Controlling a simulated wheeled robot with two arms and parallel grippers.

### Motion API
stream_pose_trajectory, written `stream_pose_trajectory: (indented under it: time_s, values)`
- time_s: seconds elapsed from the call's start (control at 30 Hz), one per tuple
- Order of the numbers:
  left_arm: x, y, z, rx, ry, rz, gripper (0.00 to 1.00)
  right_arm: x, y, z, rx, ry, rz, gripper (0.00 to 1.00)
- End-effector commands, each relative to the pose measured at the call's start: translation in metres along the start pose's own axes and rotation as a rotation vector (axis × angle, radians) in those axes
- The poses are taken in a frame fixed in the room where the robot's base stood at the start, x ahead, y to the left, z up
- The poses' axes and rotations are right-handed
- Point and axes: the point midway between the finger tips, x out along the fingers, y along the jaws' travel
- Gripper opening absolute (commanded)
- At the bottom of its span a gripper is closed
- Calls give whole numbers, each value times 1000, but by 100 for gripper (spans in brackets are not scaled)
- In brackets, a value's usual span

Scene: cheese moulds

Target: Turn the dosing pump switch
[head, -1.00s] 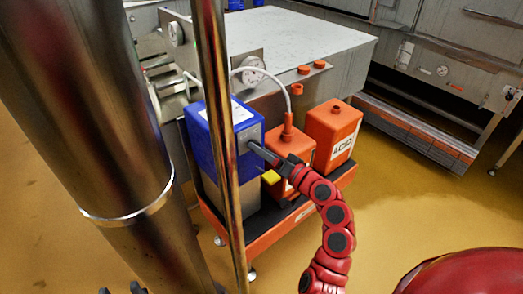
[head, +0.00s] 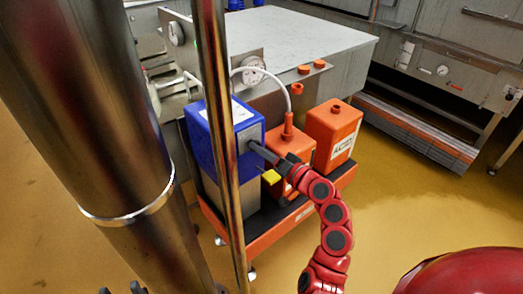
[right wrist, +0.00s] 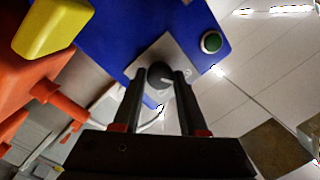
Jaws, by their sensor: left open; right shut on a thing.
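The dosing pump is a blue box (head: 213,155) with a light label on top, standing on a grey block on an orange cart. Its switch is a dark round knob (right wrist: 158,72) with a pale mark, on a grey plate in the right wrist view. My right gripper (right wrist: 160,98) is shut on the knob, one finger on each side. In the head view my right gripper (head: 252,147) reaches the pump's right face and hides the knob. My left gripper (head: 121,290) shows only its dark fingertips at the bottom left edge, apart and empty.
A green button (right wrist: 211,42) sits beside the switch plate. A yellow piece (head: 270,177) sticks out below my right gripper. Orange canisters (head: 333,128) stand on the orange cart (head: 282,229) to the right. A steel table (head: 300,40) is behind. The yellow floor at right is free.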

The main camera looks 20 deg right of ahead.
Motion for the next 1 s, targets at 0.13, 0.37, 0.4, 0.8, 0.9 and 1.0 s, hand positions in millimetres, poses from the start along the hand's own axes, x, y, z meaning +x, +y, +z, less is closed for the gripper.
stream_pose_trajectory:
  time_s: [0.13,0.37,0.4,0.8,0.9,1.0]
  values:
    - [3,0,0,0,0,0,50,0,0,-1,37,3,-1,0]
    - [10,0,-2,0,0,0,50,0,0,-1,176,14,-11,0]
    - [12,-1,-2,0,0,0,50,0,0,-2,209,18,-14,0]
    - [30,-2,-5,0,0,0,50,0,-1,-1,583,46,-43,0]
    - [34,-2,-6,0,0,0,50,0,0,0,673,51,-49,0]
    - [38,-2,-6,0,0,0,50,0,0,1,757,57,-55,0]
